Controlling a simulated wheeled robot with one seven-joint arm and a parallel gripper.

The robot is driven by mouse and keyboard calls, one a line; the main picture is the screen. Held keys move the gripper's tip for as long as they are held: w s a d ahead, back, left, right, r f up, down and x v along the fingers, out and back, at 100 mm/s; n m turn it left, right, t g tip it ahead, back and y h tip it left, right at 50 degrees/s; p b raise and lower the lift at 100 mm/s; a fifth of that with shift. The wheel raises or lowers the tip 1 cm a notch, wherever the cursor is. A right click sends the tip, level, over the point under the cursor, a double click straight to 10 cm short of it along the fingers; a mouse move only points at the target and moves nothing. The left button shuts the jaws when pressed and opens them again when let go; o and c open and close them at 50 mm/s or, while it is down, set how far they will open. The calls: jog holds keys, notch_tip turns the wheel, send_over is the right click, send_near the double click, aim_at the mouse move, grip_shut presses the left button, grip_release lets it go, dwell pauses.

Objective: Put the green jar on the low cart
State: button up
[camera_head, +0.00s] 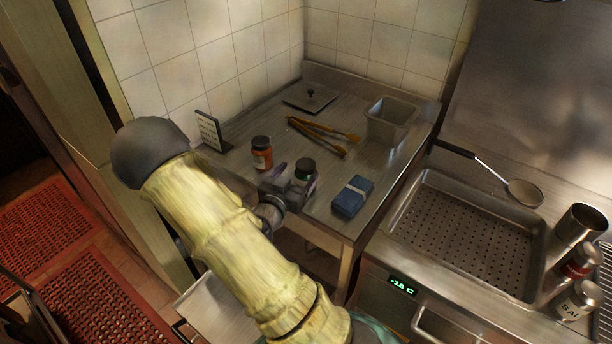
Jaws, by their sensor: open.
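The green jar (304,169), small with a dark lid, stands on the steel table near its front edge. My gripper (296,177) is open at the jar, with a purple finger on either side of it. The gripper hides the jar's lower part, and I cannot tell whether the fingers touch it. A low steel surface, apparently the low cart (205,306), shows at the bottom left, partly hidden behind my arm.
Tongs (322,132), a steel container (390,122), a small sign (211,132) and a flat lid (310,98) are behind.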

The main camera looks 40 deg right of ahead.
aim_at(309, 159)
jog(key=shift+x, duration=1.05)
jog(key=p+x, duration=0.2)
jog(key=x, duration=0.3)
jog(key=shift+s+d+f, duration=0.1)
jog(key=shift+d+f, duration=0.05)
jog(key=shift+f, duration=0.05)
jog(key=shift+c, duration=0.4)
jog(key=c, duration=1.3)
jog(key=shift+c, duration=0.2)
jog(key=shift+r, duration=0.1)
